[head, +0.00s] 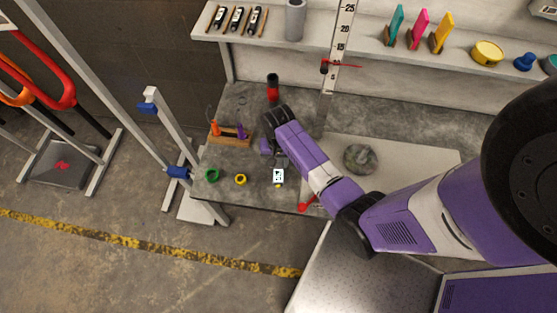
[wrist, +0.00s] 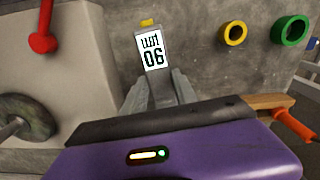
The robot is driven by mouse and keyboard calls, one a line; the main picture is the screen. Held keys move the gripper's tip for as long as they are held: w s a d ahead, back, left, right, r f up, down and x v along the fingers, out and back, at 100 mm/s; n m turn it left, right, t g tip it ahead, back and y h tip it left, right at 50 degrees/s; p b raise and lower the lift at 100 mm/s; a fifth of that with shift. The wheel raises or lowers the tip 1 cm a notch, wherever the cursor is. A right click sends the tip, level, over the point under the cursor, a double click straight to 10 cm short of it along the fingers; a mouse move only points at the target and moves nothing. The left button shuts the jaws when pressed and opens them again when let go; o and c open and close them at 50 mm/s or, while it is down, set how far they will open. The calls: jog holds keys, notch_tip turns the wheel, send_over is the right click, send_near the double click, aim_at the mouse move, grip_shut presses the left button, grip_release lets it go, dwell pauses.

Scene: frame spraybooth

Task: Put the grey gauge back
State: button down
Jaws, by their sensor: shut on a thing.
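The grey gauge (wrist: 158,78) is between my gripper's fingers (wrist: 156,92), which are shut on it. Its white face with dark marks, "06" among them, points at the wrist camera, and a small yellow tip shows at its far end. In the head view the white face (head: 278,175) shows over the front of the grey bench, below my gripper (head: 278,158). The fingers hide part of the gauge's body. I cannot tell whether it touches the bench.
A wooden rack (head: 236,140) with orange and purple handles stands left of my gripper. A green ring (head: 212,175) and a yellow ring (head: 240,179) lie nearer the front edge. A red-and-black cylinder (head: 273,90) stands behind. A pale board (head: 420,157) with a round grey-green thing (head: 360,158) is right.

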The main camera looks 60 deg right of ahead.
jog(key=shift+f+b, duration=1.5)
jog(key=shift+f, duration=0.9)
jog(key=c, duration=0.9)
grip_release()
notch_tip(320, 180, up, 8)
jog(key=shift+f+p, duration=0.1)
jog(key=shift+p, duration=0.35)
